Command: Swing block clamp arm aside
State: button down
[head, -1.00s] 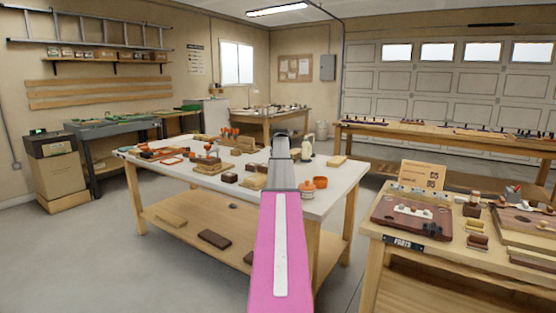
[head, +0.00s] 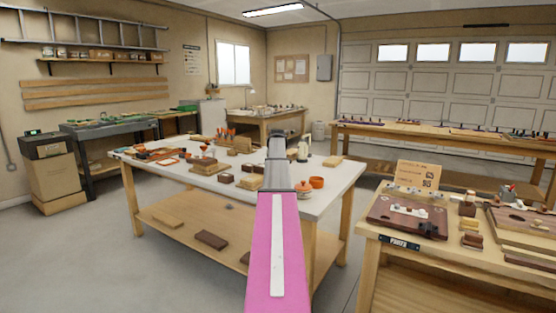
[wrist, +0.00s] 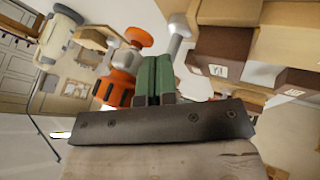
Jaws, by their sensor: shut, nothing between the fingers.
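My gripper (wrist: 154,60) shows in the wrist view as two green fingers pressed together, with nothing between them. In the head view my pink and grey arm reaches over the white-topped table (head: 335,186), and its far end hides the fingers. Beside the fingers in the wrist view is an orange and grey fitting (wrist: 120,72); a grey rod with a rounded head (wrist: 180,42) stands just beyond them. I cannot tell whether these belong to the block clamp. An orange-topped item (head: 204,150) stands on a wooden block at the table's middle. No clamp arm is clearly distinguishable.
Brown and tan blocks (head: 250,182) lie left of my arm. A parts bench (head: 400,258) is at the right. The floor at left (head: 90,255) is clear.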

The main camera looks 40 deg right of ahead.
jog(key=a+f+v, duration=0.1)
jog(key=v, duration=1)
jog(key=shift+s+a, duration=0.45)
jog(key=shift+r, duration=0.15)
jog(key=shift+g+y, duration=0.6)
jog(key=shift+y, duration=0.3)
jog(key=a+f, duration=0.4)
jog(key=a, duration=0.1)
jog(key=a+f, duration=0.5)
jog(key=s+a+f, duration=0.1)
jog(key=a+f, duration=0.3)
jog(key=a, duration=0.1)
jog(key=shift+a+f, duration=0.35)
jog(key=shift+a, duration=0.05)
jog(key=s+a+f+m+g+y, duration=0.1)
jog(key=s+a+f, duration=0.2)
jog(key=a+f, duration=0.4)
jog(key=s+a+f+g, duration=0.1)
jog(key=s+a+f, duration=0.2)
jog(key=a+f, duration=0.45)
jog(key=s+a+f+g, duration=0.1)
jog(key=s+a+f, duration=0.3)
jog(key=s+a, duration=0.2)
jog(key=s+a+f+g+y, duration=0.1)
jog(key=s+a+f, duration=0.3)
jog(key=s+a, duration=0.3)
jog(key=s+a+f+m+g, duration=0.1)
jog(key=s+a+f, duration=0.4)
jog(key=a, duration=0.6)
jog(key=shift+s, duration=0.95)
